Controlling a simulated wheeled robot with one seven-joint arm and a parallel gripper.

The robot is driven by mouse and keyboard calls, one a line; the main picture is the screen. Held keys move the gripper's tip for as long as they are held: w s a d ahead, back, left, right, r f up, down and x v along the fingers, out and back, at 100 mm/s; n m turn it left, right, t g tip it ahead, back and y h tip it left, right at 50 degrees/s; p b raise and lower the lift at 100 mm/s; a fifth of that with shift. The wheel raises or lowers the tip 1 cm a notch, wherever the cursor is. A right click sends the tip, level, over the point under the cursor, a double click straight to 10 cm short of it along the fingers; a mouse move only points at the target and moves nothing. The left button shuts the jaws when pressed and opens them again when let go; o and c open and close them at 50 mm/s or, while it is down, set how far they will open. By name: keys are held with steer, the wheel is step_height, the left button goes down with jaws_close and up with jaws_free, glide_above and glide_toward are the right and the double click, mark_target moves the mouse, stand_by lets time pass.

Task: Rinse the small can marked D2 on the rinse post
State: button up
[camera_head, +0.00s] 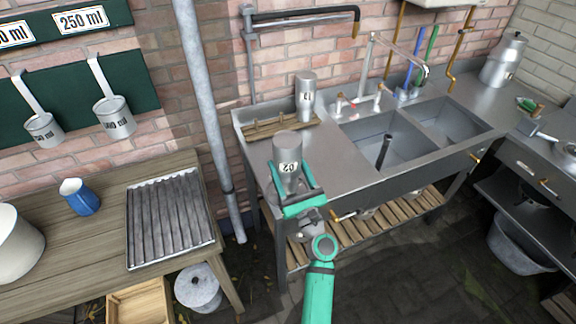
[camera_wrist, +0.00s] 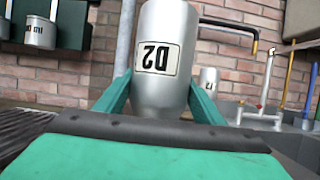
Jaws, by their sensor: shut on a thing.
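The small can marked D2 (camera_head: 287,162) is a grey metal can, held upside down, with its flat base up and its narrower neck down. Its label reads inverted in the wrist view (camera_wrist: 157,58). My gripper (camera_head: 299,196) is shut on it, one finger on each side; the fingers also show in the wrist view (camera_wrist: 160,100). The can is in front of the left part of the steel counter. The mouth is hidden behind my gripper. A dark upright post (camera_head: 384,151), which looks like the rinse post, stands in the left sink basin, right of the can and apart from it.
A tap (camera_head: 400,52) arches over the sink, and a pipe arm (camera_head: 305,14) reaches out above the rack. A ribbed drainer (camera_head: 170,220) and blue jug (camera_head: 80,196) are on the left table.

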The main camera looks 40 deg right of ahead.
steer(key=shift+s+d, duration=0.1)
stand_by(0.3)
steer(key=shift+f, duration=0.7)
stand_by(0.3)
stand_by(0.3)
stand_by(1.5)
stand_by(2.0)
